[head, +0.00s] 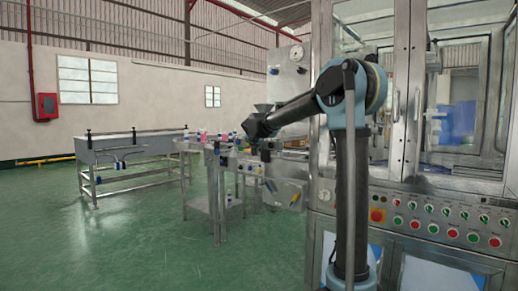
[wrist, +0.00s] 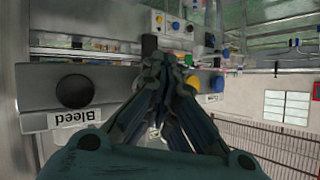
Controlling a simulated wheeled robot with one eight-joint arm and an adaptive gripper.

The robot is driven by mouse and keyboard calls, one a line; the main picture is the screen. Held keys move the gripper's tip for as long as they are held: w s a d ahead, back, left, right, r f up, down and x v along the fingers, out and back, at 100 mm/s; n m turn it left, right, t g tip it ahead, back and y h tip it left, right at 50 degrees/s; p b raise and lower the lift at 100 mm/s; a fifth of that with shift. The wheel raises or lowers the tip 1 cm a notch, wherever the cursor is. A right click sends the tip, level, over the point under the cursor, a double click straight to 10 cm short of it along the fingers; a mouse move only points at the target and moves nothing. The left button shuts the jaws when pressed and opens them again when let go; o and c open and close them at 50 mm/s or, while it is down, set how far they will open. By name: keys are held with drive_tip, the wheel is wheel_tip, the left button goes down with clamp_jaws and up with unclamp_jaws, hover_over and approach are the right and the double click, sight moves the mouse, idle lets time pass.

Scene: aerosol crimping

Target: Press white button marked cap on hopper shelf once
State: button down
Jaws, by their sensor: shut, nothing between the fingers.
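My gripper (wrist: 172,62) is shut and empty in the wrist view, its fingertips over a grey metal panel. In the head view my arm reaches left to the shelf beside the machine; the fingertips are too small to make out. A blue button (wrist: 217,83) and a yellow one (wrist: 193,82) sit just right of the fingers, with a partly hidden white label below. I cannot pick out a white button marked cap; my fingers hide part of the panel.
A grey control box with small coloured buttons (wrist: 176,24) lies beyond the fingertips. In the head view, a hopper (head: 264,107) stands behind my arm, and the glass-doored machine (head: 398,120) is to the right. The green floor (head: 130,240) is open at left.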

drive_tip(key=shift+s+a, duration=0.6)
drive_tip(key=shift+s, duration=0.15)
drive_tip(key=s+a, duration=0.1)
drive_tip(key=s, duration=0.1)
drive_tip(key=s+a, duration=0.2)
idle(0.6)
